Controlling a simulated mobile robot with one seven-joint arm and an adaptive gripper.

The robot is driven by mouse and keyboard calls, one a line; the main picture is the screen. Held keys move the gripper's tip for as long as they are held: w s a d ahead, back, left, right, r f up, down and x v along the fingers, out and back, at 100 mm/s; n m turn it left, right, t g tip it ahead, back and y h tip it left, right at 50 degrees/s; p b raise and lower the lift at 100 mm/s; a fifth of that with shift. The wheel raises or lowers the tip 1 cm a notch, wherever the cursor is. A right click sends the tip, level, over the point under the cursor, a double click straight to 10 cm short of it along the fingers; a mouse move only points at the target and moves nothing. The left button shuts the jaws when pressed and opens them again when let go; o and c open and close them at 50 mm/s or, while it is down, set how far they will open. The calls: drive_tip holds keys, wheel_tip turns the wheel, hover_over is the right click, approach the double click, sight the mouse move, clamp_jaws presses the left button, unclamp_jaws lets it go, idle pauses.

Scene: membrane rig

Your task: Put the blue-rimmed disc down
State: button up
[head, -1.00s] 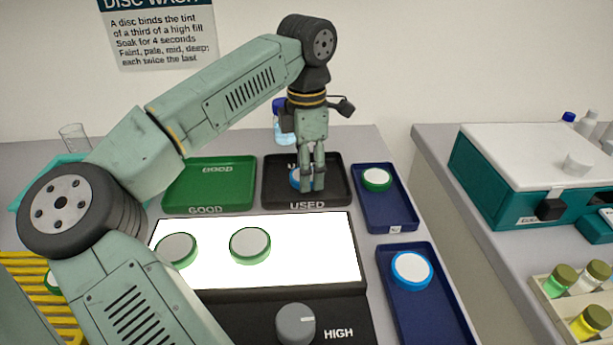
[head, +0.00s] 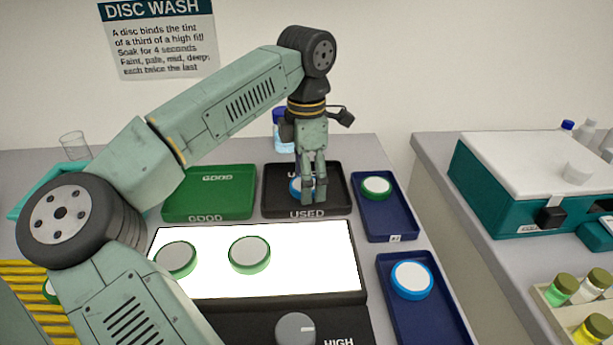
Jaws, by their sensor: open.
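A blue-rimmed disc (head: 295,187) lies in the black tray marked USED (head: 337,206), partly hidden behind my gripper. My gripper (head: 314,196) points down over that tray, open, with its fingertips just right of the disc. I cannot tell whether a finger still touches the disc. Another blue-rimmed disc (head: 412,280) with a white face lies in the near blue tray (head: 430,325) on the right.
A green tray marked GOOD (head: 208,206) stands left of the black tray. Two green-rimmed discs (head: 249,254) lie on the lit panel (head: 310,272). A green-rimmed disc (head: 376,187) lies in the far blue tray (head: 390,220). A teal machine (head: 530,180) stands at right.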

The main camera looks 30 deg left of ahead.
wheel_tip(320, 180, up, 12)
drive_tip(key=p, duration=0.7)
drive_tip(key=shift+r, duration=0.15)
